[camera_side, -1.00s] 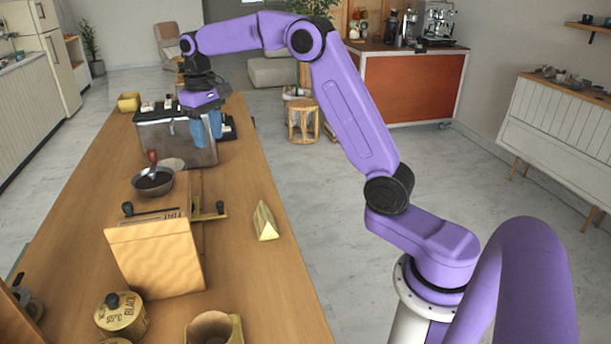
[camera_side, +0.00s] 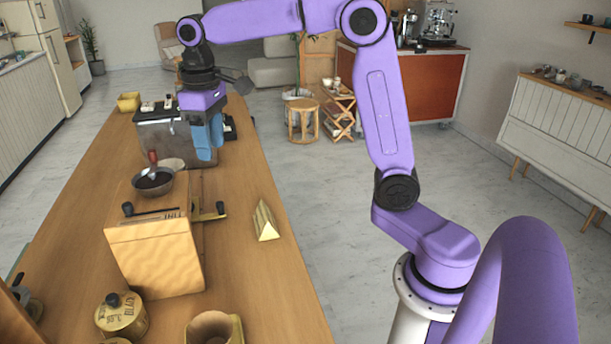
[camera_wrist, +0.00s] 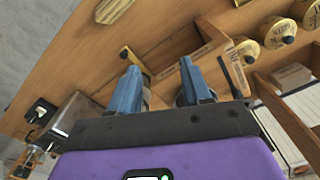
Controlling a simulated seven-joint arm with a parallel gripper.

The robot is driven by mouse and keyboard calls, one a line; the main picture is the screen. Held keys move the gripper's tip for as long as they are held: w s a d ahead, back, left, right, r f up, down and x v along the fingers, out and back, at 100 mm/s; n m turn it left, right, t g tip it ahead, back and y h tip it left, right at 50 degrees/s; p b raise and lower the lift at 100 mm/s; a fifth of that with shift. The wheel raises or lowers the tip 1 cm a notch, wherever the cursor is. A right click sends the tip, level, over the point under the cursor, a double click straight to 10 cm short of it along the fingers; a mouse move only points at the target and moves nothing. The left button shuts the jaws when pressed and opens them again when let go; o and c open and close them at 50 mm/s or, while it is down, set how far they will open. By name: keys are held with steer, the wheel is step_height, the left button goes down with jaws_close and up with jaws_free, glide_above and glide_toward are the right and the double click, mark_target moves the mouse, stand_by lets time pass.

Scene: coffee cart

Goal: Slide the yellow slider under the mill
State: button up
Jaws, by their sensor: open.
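The mill (camera_side: 160,255) is a wooden box with a dark metal bowl and a red-handled crank on top, standing on the wooden counter. The yellow slider (camera_side: 208,215) is a thin bar with a black knob, sticking out at the mill's right side. In the wrist view the slider (camera_wrist: 135,60) shows beyond my left finger, beside the mill (camera_wrist: 205,50). My gripper (camera_side: 206,156) has blue fingers pointing down, above the counter behind the mill. It is open and empty, apart from the slider. The wrist view shows the gap between the fingertips (camera_wrist: 158,76).
A yellow triangular block (camera_side: 265,222) lies right of the mill. The counter right of the mill is mostly clear.

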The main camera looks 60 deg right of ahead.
steer(key=s+a+n, duration=0.1)
steer(key=s+n, duration=0.5)
steer(key=s, duration=1.6)
steer(key=shift+a+f, duration=0.4)
